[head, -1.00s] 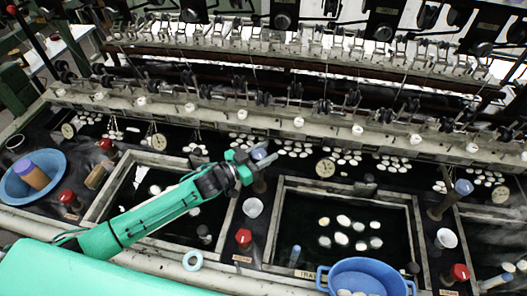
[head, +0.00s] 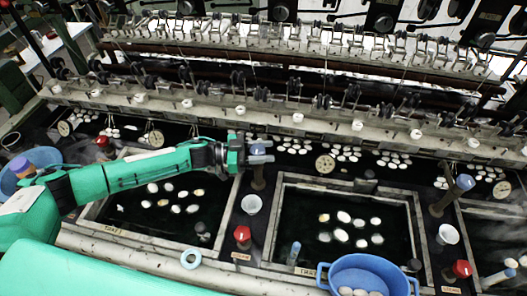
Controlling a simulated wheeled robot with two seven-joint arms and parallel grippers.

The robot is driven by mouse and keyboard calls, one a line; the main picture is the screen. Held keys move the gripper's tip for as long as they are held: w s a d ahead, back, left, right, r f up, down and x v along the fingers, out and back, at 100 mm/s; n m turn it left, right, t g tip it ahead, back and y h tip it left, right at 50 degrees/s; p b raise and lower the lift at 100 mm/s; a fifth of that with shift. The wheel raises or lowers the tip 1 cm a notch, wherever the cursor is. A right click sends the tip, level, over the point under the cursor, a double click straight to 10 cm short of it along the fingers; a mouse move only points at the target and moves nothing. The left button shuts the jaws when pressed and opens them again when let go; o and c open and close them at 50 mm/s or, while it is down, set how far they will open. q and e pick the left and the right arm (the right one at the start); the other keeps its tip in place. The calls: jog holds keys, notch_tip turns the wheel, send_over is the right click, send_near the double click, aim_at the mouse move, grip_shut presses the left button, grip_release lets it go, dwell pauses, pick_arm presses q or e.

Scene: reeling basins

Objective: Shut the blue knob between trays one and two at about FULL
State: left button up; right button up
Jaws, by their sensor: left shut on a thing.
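The blue knob (head: 258,147) sits on a dark post (head: 258,177) on the strip between tray one (head: 108,229) at the left and tray two (head: 272,222) in the middle. My left gripper (head: 262,152) is shut on the knob, with its fingers reaching around it from the left. The fingers hide part of the knob, so its turn angle cannot be read. My right gripper does not show.
A white cup (head: 251,204) and a red knob (head: 242,235) stand on the same strip, nearer me. A blue basin (head: 370,272) sits at tray two's front edge. Another blue knob (head: 465,182) stands to the right. White cocoons float in both trays.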

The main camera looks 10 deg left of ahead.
pick_arm(q)
jog(key=shift+r, duration=0.1)
dwell(0.3)
jog(key=o, duration=1)
jog(key=shift+c, duration=0.2)
jog(key=shift+a, duration=0.1)
jog(key=shift+a, duration=0.3)
jog(key=b+v, duration=0.4)
jog(key=v, duration=0.9)
jog(key=shift+b, duration=0.4)
